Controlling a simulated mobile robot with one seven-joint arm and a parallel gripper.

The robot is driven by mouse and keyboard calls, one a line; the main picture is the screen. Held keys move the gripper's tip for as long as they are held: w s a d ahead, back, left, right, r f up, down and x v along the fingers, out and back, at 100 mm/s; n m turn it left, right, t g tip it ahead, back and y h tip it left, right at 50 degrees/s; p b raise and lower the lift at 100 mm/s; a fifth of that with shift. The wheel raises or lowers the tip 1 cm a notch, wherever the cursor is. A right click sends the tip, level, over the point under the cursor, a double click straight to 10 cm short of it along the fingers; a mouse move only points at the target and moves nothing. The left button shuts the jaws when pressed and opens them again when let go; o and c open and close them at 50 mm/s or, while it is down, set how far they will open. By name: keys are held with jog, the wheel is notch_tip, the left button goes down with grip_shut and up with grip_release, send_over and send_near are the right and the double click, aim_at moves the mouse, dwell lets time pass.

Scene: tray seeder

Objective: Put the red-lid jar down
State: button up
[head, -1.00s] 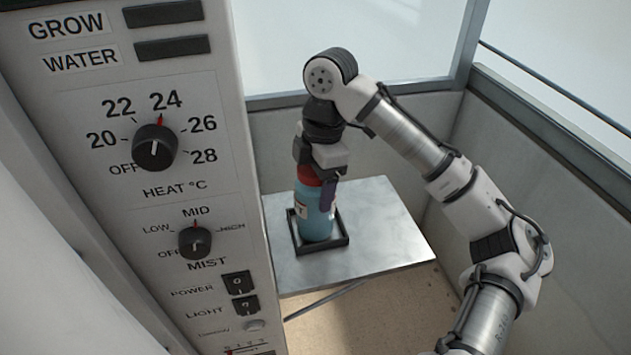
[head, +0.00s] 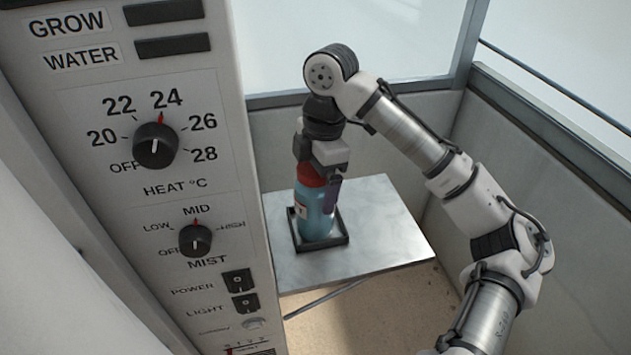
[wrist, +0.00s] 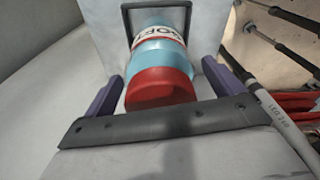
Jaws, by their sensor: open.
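The red-lid jar, with a blue body (head: 315,211) and a pale label, stands upright inside a dark square frame (head: 329,242) on the metal table. In the wrist view its red lid (wrist: 160,87) is nearest and the blue body (wrist: 160,56) reaches into the frame (wrist: 188,18). My gripper (head: 322,184) is at the lid from above. In the wrist view its purple fingers stand open on both sides of the lid, with gaps between them and the jar.
The metal table (head: 385,235) has free room right of the frame. A control panel (head: 150,190) with knobs and switches stands close on the left. Grey walls (head: 405,130) enclose the back and right. Rods and red parts (wrist: 292,103) show at the right of the wrist view.

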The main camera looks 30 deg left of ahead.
jog(key=r, duration=0.7)
jog(key=w+r, duration=0.1)
jog(key=r, duration=0.3)
jog(key=shift+w+d+r, duration=0.1)
jog(key=shift+d+r, duration=0.2)
jog(key=shift+d, duration=0.05)
